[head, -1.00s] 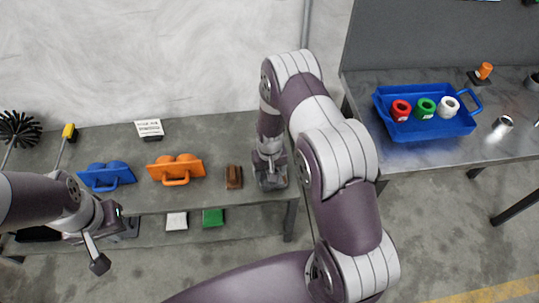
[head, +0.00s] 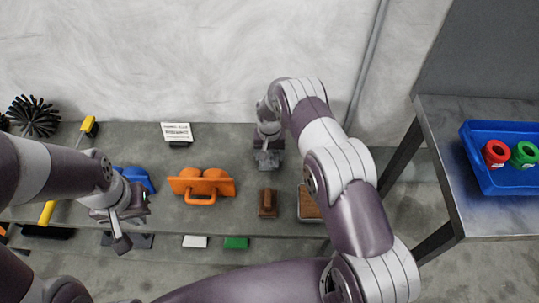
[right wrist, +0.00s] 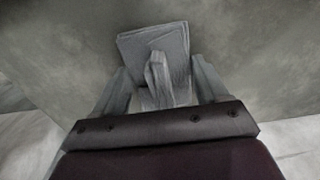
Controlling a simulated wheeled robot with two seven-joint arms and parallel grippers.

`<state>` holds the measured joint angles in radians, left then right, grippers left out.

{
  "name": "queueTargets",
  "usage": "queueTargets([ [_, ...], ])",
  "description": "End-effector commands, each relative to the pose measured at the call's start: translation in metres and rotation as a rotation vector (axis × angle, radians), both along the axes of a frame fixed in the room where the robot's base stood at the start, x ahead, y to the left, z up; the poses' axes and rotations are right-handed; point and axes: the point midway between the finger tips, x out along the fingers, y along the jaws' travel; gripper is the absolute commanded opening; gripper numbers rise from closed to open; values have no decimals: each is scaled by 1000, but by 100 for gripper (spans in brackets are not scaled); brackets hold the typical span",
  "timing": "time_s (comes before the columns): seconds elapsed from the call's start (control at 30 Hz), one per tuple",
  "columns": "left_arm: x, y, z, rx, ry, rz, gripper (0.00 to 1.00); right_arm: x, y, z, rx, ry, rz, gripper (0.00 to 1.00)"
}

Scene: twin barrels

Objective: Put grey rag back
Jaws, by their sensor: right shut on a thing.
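The grey rag (right wrist: 153,60) is a folded, layered square with a raised fold, seen between my right fingers in the right wrist view. My right gripper (head: 267,150) is shut on it. In the head view the rag (head: 268,160) shows as a small grey patch under the gripper, at the back of the grey bench (head: 225,147). I cannot tell whether it touches the bench top. My left gripper (head: 130,215) has its fingers apart and looks empty, in front of the blue float at the left.
An orange float (head: 203,184), a brown brush (head: 267,203) and a brown block on a grey holder (head: 309,204) line the bench front. A white sign (head: 177,133) stands behind. A blue tray (head: 486,174) with red and green rings is on the right table. Bare bench lies between sign and right gripper.

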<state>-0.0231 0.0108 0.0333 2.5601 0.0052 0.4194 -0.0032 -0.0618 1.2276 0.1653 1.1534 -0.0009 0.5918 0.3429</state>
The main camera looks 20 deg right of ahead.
Motion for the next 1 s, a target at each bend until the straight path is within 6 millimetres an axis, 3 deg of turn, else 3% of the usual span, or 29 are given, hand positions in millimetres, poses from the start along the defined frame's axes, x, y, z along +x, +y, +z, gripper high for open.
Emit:
queueTargets([
  [0.4,0,0,-6,0,0,0,0,0,0,-10,0,-1,0,45],
  [0.43,0,0,-4,0,0,0,0,0,0,-8,0,-1,0,83],
  [0.5,0,0,-4,0,0,0,0,0,0,-8,0,-1,0,99],
  [0.83,0,0,2,0,0,0,0,0,0,1,0,-2,0,99],
  [1.0,0,0,8,0,0,0,0,1,0,42,1,-4,1,99],
])
